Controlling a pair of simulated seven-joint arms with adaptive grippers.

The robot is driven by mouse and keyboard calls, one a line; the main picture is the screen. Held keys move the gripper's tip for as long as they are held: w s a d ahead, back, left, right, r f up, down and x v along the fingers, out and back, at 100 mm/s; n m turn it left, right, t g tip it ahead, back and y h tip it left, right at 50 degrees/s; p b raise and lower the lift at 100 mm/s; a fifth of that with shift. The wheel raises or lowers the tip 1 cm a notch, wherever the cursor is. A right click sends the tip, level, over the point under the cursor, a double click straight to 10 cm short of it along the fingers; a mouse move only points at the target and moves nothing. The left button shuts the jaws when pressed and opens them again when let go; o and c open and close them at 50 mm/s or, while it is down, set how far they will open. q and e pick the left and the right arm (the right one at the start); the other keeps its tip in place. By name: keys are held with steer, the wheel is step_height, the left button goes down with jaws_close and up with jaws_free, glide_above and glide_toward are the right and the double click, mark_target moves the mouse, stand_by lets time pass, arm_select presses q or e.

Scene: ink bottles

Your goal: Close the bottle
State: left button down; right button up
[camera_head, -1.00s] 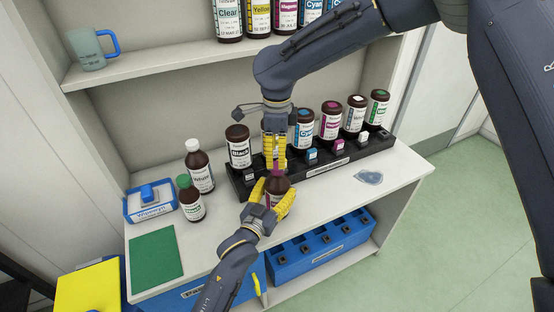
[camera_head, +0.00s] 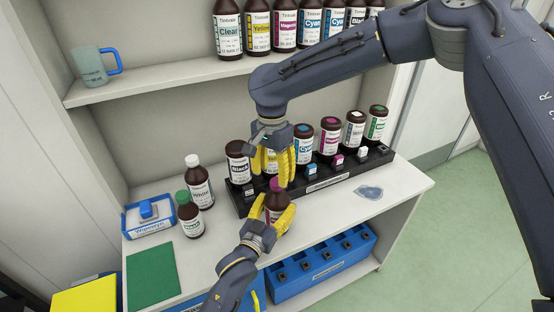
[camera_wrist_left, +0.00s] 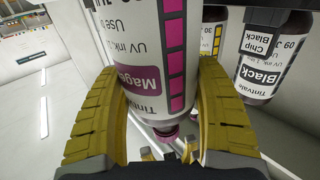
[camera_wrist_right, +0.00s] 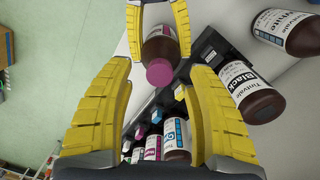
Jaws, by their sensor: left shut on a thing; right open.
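My right gripper (camera_head: 270,174) is open just above and behind the cap, pointing down. In the right wrist view the cap is beyond its spread, empty fingers.
A black rack (camera_head: 325,180) holds several bottles, including black (camera_head: 238,160) and cyan (camera_head: 303,145), close behind. White (camera_head: 198,181) and green-capped (camera_head: 189,214) bottles stand left. A blue wipes box (camera_head: 149,217) is further left.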

mark_target(277, 181)
steer(key=n, duration=0.3)
steer(key=shift+s+a+r+n, duration=0.1)
steer(key=shift+n, duration=0.3)
steer(key=n, duration=0.5)
steer(key=shift+r, duration=0.2)
steer(key=n, duration=0.4)
steer(key=r+n, duration=0.1)
steer(key=n, duration=0.8)
steer(key=shift+w+d+r+n, duration=0.2)
steer(key=shift+w+n, duration=0.1)
steer(key=shift+n, duration=0.1)
steer(key=n, duration=0.4)
steer(key=shift+w+d+r, duration=0.25)
steer(key=shift+r, duration=0.05)
steer(key=n, duration=0.4)
steer(key=shift+w+d+r+t, duration=0.2)
steer(key=shift+w+r+t, duration=0.05)
steer(key=shift+w+t, duration=0.05)
steer(key=shift+f, duration=4)
